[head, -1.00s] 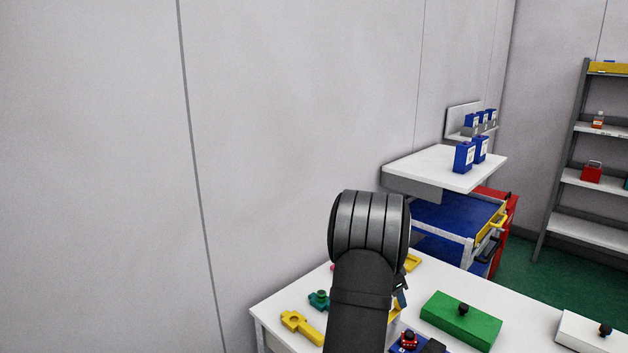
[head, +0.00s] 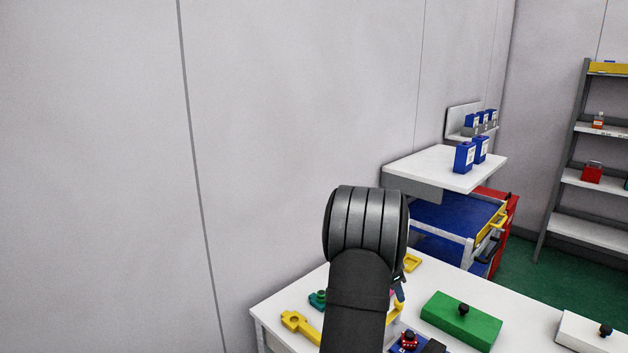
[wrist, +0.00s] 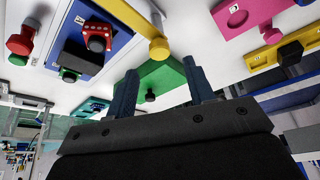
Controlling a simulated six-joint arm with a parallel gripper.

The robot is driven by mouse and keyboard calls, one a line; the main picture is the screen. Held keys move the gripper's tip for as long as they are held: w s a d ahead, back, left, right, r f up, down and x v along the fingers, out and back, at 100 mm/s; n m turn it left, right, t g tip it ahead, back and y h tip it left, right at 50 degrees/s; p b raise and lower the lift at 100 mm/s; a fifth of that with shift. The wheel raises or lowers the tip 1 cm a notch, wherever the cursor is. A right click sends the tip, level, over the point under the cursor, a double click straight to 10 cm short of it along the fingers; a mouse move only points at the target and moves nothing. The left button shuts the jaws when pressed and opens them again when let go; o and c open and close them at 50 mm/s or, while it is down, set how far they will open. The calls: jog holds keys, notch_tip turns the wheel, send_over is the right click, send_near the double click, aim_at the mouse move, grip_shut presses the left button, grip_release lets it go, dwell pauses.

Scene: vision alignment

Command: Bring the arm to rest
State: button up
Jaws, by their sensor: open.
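My dark arm rises from the bottom middle of the head view in front of the white table (head: 268,308). My gripper is mostly hidden behind the arm there. In the wrist view my gripper (wrist: 160,80) shows two blue-grey fingers spread apart, with nothing held between them. A green block with a black knob (wrist: 158,80) appears behind the gap, apart from the fingers. The same green block (head: 475,322) lies on the table to the right of my arm in the head view.
A yellow tool (head: 300,325) and a teal part (head: 318,299) lie left of the arm. A blue plate with a red button (head: 409,341) lies close on its right. A white shelf (head: 430,165) with blue boxes stands behind. The wall on the left is bare.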

jog(key=v, duration=1.2)
jog(key=x, duration=1.7)
jog(key=shift+f, duration=0.15)
jog(key=shift+s+n+t, duration=0.15)
jog(key=shift+n+t, duration=0.15)
jog(key=shift+n, duration=0.5)
jog(key=shift+s+r+n+t+y, duration=0.1)
jog(key=shift+n+t+y, duration=0.15)
jog(key=shift+n, duration=0.6)
jog(key=shift+w+r+n+t+y, duration=0.1)
jog(key=shift+n+t+y, duration=0.2)
jog(key=shift+n, duration=0.5)
jog(key=shift+s+r+n+t+y, duration=0.1)
jog(key=shift+n+t+y, duration=0.15)
jog(key=shift+n, duration=0.6)
jog(key=v, duration=1.1)
jog(key=shift+o, duration=0.4)
jog(key=shift+r, duration=0.15)
